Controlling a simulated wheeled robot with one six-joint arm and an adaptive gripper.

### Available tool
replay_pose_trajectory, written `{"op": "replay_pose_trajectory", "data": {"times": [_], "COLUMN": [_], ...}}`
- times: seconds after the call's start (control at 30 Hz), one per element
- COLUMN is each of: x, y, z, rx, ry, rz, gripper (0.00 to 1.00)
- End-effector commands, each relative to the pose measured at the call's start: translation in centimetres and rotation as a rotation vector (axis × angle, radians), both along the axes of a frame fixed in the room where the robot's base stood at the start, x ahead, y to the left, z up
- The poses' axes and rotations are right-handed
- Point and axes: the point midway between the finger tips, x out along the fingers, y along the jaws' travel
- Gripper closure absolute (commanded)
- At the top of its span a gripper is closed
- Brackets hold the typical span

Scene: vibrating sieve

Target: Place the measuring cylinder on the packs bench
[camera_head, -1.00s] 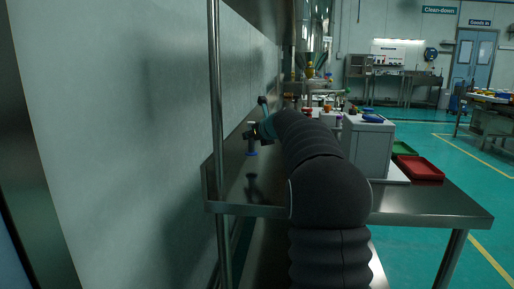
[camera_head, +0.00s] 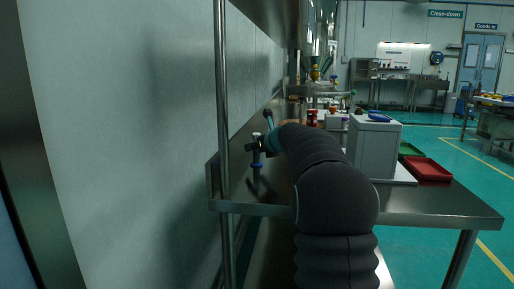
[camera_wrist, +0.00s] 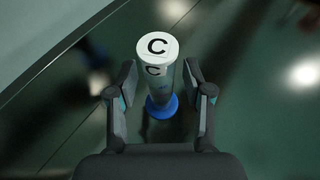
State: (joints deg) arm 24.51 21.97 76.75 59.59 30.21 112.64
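The measuring cylinder (camera_wrist: 160,75) is a clear upright tube with a white top marked "C" and a blue base (camera_wrist: 162,106). In the head view the cylinder (camera_head: 257,166) is over the left end of the steel bench (camera_head: 425,205), beside the wall, under my gripper (camera_head: 259,146). Its base is close to the bench top; I cannot tell whether it touches. My arm hides part of the bench.
A white box-shaped unit (camera_head: 374,148) with a blue item on top stands on the bench right of my arm. A steel post (camera_head: 222,120) rises at the bench's left end. Bottles (camera_head: 312,117) stand behind.

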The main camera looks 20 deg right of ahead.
Motion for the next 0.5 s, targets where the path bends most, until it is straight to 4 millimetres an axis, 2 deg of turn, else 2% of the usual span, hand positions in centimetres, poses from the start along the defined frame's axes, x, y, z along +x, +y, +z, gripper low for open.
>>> {"op": "replay_pose_trajectory", "data": {"times": [0.27, 0.5], "x": [-0.4, -3.9], "y": [-0.1, -0.3], "z": [0.4, 2.0], "rx": [0.0, 0.0], "ry": [-0.001, -0.003], "rz": [-0.001, -0.002], "gripper": [0.5, 0.5]}}
